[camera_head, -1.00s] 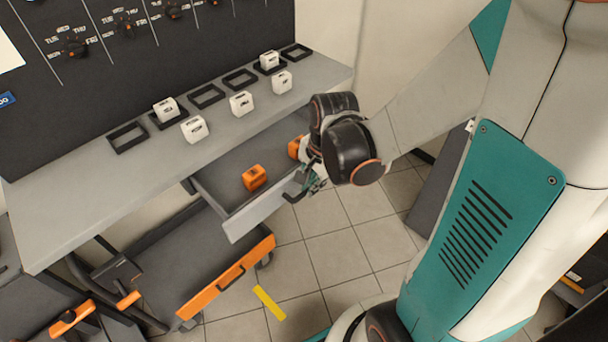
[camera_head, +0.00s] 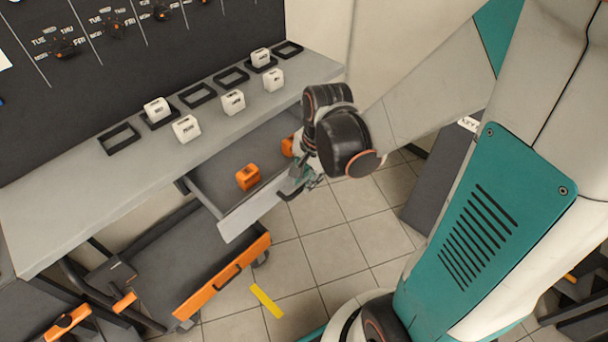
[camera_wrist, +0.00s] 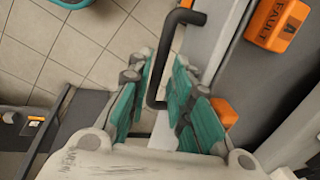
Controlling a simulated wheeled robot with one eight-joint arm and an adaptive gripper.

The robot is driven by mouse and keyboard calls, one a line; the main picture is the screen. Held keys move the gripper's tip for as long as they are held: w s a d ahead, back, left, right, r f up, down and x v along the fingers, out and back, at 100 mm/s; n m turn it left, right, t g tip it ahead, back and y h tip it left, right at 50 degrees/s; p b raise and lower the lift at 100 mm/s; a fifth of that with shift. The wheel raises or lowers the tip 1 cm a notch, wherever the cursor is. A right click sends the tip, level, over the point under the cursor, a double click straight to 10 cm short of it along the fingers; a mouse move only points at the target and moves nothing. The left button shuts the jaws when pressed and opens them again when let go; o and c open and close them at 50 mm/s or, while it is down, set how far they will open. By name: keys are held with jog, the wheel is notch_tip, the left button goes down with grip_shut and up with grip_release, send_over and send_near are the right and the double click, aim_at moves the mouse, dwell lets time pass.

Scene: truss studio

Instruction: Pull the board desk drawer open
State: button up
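The board desk drawer (camera_head: 252,211) is slid out from under the light grey desk top, with its inside showing. An orange block (camera_head: 248,177) lies in it. A second orange block (camera_head: 288,147) is partly hidden behind my wrist. My gripper (camera_head: 303,179) is at the drawer front, beside the dark handle. In the wrist view, the black handle (camera_wrist: 181,17) reaches down between the teal finger pads of my gripper (camera_wrist: 164,82). The fingers stand apart with a gap beside the bar. I cannot tell whether either pad touches it.
The desk (camera_head: 72,205) carries several white cubes and black square frames below a dark board (camera_head: 40,110). An orange-fronted lower tray (camera_head: 225,278) sits under the drawer. Tiled floor (camera_head: 330,240) is clear in front, with a yellow strip (camera_head: 266,300) on it.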

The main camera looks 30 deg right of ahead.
notch_tip(320, 180, up, 6)
jog(key=s, duration=0.1)
jog(key=shift+s+d+r, duration=0.15)
jog(key=shift+s, duration=0.05)
dwell(0.4)
jog(key=s+a+r+n+t, duration=0.4)
jog(key=r+n, duration=0.5)
jog(key=n, duration=0.5)
jog(key=shift+s+a+r+t+h, duration=0.25)
jog(key=shift+s+a+t+h, duration=0.1)
jog(key=shift+a+t, duration=0.3)
